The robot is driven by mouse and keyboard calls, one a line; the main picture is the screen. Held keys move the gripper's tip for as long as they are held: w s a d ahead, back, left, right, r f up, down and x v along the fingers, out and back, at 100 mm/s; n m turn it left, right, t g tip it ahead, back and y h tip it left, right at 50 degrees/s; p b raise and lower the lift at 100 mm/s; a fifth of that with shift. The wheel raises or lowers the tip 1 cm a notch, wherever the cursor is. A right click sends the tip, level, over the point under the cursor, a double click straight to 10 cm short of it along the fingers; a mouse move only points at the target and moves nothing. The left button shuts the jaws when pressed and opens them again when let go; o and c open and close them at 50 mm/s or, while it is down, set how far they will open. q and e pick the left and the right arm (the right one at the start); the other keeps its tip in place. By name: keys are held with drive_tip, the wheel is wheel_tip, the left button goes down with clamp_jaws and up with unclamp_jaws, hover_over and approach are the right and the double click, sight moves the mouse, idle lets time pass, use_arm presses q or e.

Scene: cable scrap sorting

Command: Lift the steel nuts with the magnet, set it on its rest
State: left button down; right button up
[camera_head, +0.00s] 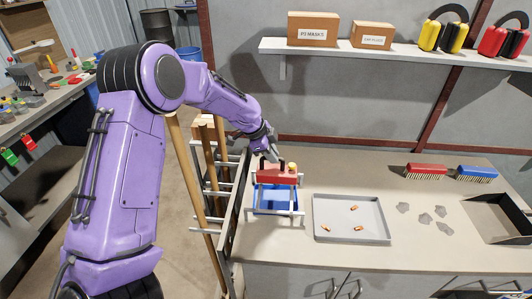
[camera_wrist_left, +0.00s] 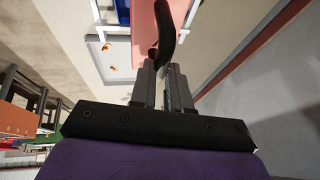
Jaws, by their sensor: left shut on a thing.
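My left gripper (camera_head: 268,155) is shut on the black handle of the red magnet (camera_head: 277,176). In the left wrist view the fingers (camera_wrist_left: 163,85) close on the dark curved handle (camera_wrist_left: 167,40), with the red body (camera_wrist_left: 146,22) beyond it. The magnet is at the pale metal rest (camera_head: 298,212), over a blue bin (camera_head: 272,203); I cannot tell whether it bears on the rest. The magnet's underside is hidden, and I see no steel nuts clearly. A grey tray (camera_head: 373,236) holds a few copper-coloured pieces (camera_head: 354,208). My right gripper is out of view.
Several flat grey pieces (camera_head: 425,218) lie right of the tray. A red brush (camera_head: 426,170) and a blue brush (camera_head: 477,173) lie behind them. A dark open container (camera_head: 496,215) is at the far right. A shelf (camera_head: 345,52) with boxes runs above the bench.

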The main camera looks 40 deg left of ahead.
sight(274, 170)
use_arm(q)
drive_tip(key=shift+f+b, duration=1.85)
drive_tip(key=shift+f, duration=0.55)
drive_tip(key=c, duration=1)
unclamp_jaws()
drive_tip(key=shift+s, duration=0.1)
